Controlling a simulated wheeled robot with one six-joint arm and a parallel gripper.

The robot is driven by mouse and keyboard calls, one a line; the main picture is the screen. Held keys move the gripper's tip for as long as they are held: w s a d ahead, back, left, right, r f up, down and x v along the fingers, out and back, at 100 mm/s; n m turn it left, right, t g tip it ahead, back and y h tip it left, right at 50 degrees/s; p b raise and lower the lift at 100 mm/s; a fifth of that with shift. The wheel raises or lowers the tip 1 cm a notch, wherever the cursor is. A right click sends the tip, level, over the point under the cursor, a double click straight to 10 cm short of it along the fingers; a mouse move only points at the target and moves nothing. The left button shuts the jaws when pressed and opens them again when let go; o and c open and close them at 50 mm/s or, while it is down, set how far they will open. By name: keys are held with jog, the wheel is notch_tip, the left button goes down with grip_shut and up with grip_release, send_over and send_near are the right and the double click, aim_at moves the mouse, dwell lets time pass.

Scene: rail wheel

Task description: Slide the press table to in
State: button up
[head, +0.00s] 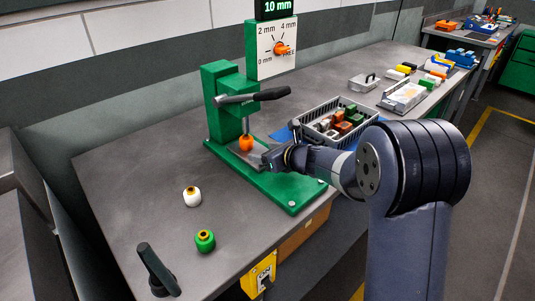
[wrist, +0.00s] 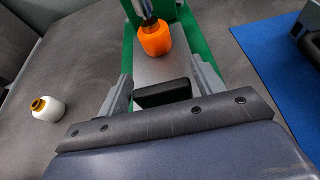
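The press table is a grey sliding plate (head: 228,152) low on the green press (head: 228,110). My gripper (head: 272,160) is at the press's front. In the wrist view its two fingers (wrist: 163,82) stand wide apart, one on each side of the black handle. I cannot tell whether they touch it.
A grey crate (head: 322,133) of parts stands right of the press. A dial panel (head: 272,49) and a 10 mm display (head: 277,8) rise behind.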

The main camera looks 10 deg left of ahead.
jog(key=shift+o, duration=1.1)
jog(key=shift+s+d, duration=0.1)
jog(key=shift+d, duration=0.05)
jog(key=v, duration=1)
jog(key=shift+s+d+r+b, duration=0.15)
jog(key=shift+d+r+b, duration=0.05)
jog(key=shift+b, duration=0.1)
jog(key=shift+a, duration=0.1)
jog(key=x, duration=1)
jog(key=shift+a+f+p, duration=0.1)
jog(key=shift+f+p, duration=0.15)
jog(key=shift+p, duration=0.05)
jog(key=shift+d+f, duration=0.1)
jog(key=shift+d, duration=0.2)
jog(key=shift+s+d, duration=0.9)
jog(key=shift+d, duration=0.2)
